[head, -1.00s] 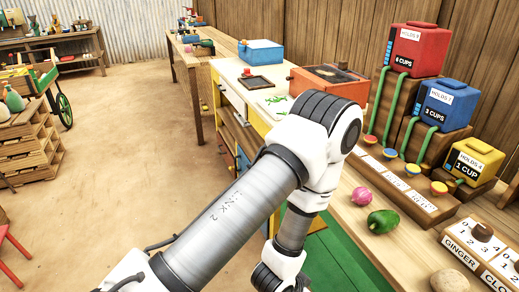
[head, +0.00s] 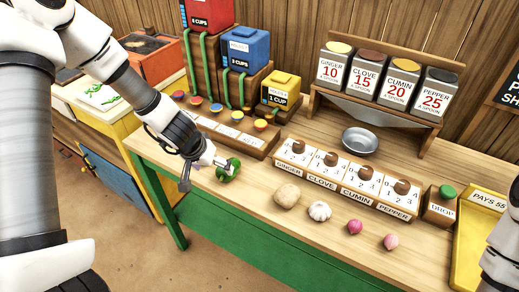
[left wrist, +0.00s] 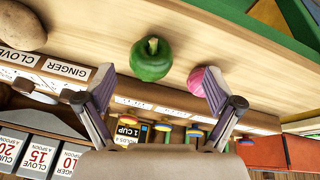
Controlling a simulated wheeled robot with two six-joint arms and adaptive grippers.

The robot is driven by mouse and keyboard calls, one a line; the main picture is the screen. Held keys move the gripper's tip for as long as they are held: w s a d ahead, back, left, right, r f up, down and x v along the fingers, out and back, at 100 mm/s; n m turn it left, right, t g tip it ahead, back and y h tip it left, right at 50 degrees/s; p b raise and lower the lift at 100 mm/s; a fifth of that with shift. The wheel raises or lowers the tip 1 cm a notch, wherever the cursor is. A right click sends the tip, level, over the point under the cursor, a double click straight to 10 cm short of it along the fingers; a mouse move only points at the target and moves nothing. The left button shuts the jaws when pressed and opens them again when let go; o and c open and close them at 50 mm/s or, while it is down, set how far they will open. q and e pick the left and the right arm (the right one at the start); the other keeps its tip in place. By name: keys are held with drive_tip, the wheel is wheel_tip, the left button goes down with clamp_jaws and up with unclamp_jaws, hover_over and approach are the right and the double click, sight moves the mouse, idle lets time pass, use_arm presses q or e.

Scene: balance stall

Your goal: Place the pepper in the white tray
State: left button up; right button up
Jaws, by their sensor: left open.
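The green pepper (head: 229,170) lies on the wooden counter, partly covered by my left gripper (head: 208,174). In the left wrist view the pepper (left wrist: 152,62) lies ahead of the gap between the fingers of my left gripper (left wrist: 157,82), stem facing the camera. The fingers are open and spread to either side, with nothing held. A pink bulb (left wrist: 203,82) lies beside the pepper, by the right-hand fingertip in that view; the gripper hides it in the head view. I cannot make out a white tray for certain. My right gripper is not seen.
A potato (head: 287,195), a garlic bulb (head: 319,211) and two pink bulbs (head: 354,226) lie along the counter's front. Behind them stand the spice dial blocks (head: 330,172) and a metal bowl (head: 360,141). A yellow tray (head: 468,245) is at the right.

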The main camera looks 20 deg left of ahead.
use_arm(q)
drive_tip(key=shift+w+d+r, duration=0.25)
drive_tip(key=shift+w+r, duration=0.6)
drive_tip(key=shift+r, duration=0.25)
drive_tip(key=b+x, duration=0.7)
drive_tip(key=x, duration=0.1)
drive_tip(key=shift+w, duration=0.15)
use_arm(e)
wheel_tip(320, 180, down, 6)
use_arm(q)
drive_tip(key=shift+w+h, duration=0.1)
drive_tip(key=shift+h, duration=0.2)
drive_tip(key=shift+r, duration=0.15)
drive_tip(key=shift+c, duration=0.4)
drive_tip(key=c, duration=1.3)
wheel_tip(320, 180, up, 10)
drive_tip(key=p, duration=1)
drive_tip(key=shift+r, duration=0.2)
drive_tip(key=shift+f, duration=0.2)
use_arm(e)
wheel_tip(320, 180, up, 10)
